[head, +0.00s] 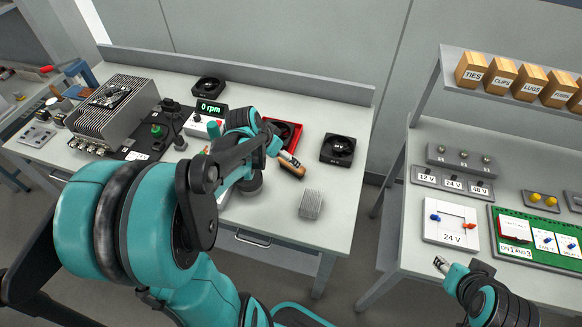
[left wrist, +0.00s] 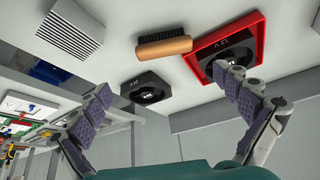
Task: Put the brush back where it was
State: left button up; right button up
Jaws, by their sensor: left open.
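The brush (head: 291,171), with a wooden handle and dark bristles, lies on the left table between the red tray and the finned block. In the left wrist view the brush (left wrist: 165,48) appears beyond my fingertips, with its bristle side away from me. My left gripper (left wrist: 166,84) is open and empty, its two fingers spread apart on either side of the brush's direction. In the head view my left gripper (head: 286,156) is near the brush and partly hides it. My right gripper (head: 441,264) is at the front of the right table; its jaws are too small to read.
A red tray (left wrist: 260,18) holds a black fan. Another black fan (head: 338,149) and a grey finned block (head: 311,204) stand nearby. A controller (head: 205,120) reads 0 rpm. The right table (head: 400,235) carries panels and a shelf with labelled wooden boxes (head: 501,76).

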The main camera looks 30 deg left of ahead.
pick_arm(q)
jog(key=s+d+r, duration=0.3)
jog(key=s+d, duration=0.3)
jog(key=d, duration=0.1)
jog(key=s+d+r+n+t, duration=0.1)
jog(key=s+d+r, duration=0.2)
jog(key=s+d, duration=0.3)
jog(key=shift+s+d+n+t+y, duration=0.2)
jog(key=shift+d+n+t+y, duration=0.15)
jog(key=shift+d, duration=0.95)
